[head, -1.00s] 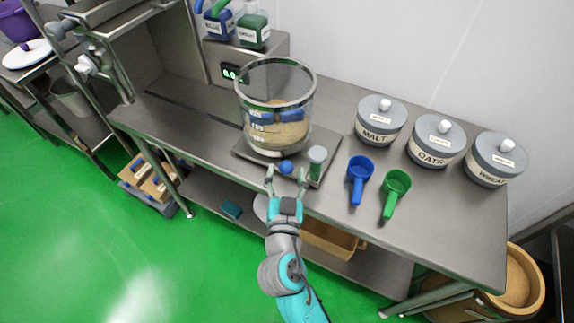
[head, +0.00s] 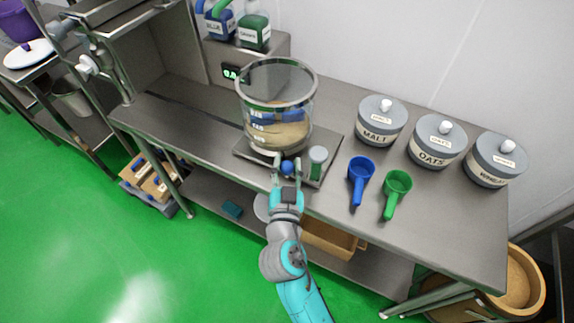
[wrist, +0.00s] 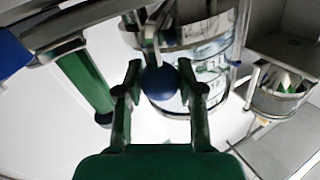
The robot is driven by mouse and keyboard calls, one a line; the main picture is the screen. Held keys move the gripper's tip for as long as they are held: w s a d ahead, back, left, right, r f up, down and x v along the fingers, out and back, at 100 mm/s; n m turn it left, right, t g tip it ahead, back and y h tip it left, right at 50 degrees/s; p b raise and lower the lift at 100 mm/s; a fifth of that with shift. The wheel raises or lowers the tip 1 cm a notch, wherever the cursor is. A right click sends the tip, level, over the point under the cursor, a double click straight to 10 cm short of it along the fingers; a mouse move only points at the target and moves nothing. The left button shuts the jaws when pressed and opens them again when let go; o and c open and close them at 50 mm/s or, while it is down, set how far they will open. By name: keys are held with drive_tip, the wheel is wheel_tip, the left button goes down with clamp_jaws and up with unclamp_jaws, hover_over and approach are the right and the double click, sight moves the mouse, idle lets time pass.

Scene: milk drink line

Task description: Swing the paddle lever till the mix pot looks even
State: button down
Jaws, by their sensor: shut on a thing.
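The clear mix pot (head: 277,88) with a metal rim stands on a steel base plate (head: 243,147) on the bench. It holds a tan mix (head: 283,135), with a blue paddle (head: 290,116) showing through the wall near the top of the mix. The mix looks mostly tan; fine streaks are too small to tell. The lever's blue ball knob (head: 288,168) is at the pot's front. My gripper (head: 287,166) is shut on this knob, one finger on each side. In the wrist view the knob (wrist: 163,88) sits between the fingertips (wrist: 165,80).
A grey-topped green post (head: 317,160) stands close to the right of my gripper. Blue (head: 361,168) and green (head: 397,182) scoops lie further right, before lidded malt (head: 380,125), oats (head: 436,142) and wheat (head: 495,160) jars. A small display (head: 232,73) is behind the pot.

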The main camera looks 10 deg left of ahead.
sight(257, 146)
drive_tip(key=shift+s+a+m+h, duration=0.15)
drive_tip(key=shift+a+m+h, duration=0.6)
drive_tip(key=shift+a+h, duration=0.4)
drive_tip(key=shift+s+a+m+h, duration=0.15)
drive_tip(key=shift+a+m+h, duration=0.6)
drive_tip(key=shift+a+h, duration=0.4)
drive_tip(key=shift+w+a, duration=0.1)
drive_tip(key=shift+a, duration=1.05)
drive_tip(key=shift+w+a, duration=0.2)
drive_tip(key=shift+a, duration=0.4)
drive_tip(key=shift+w+a, duration=0.15)
drive_tip(key=shift+a, duration=0.45)
drive_tip(key=c, duration=0.7)
unclamp_jaws()
drive_tip(key=shift+s, duration=0.1)
drive_tip(key=s, duration=0.2)
drive_tip(key=s+a, duration=0.1)
drive_tip(key=s, duration=0.4)
drive_tip(key=shift+s+a, duration=0.1)
drive_tip(key=shift+a, duration=0.05)
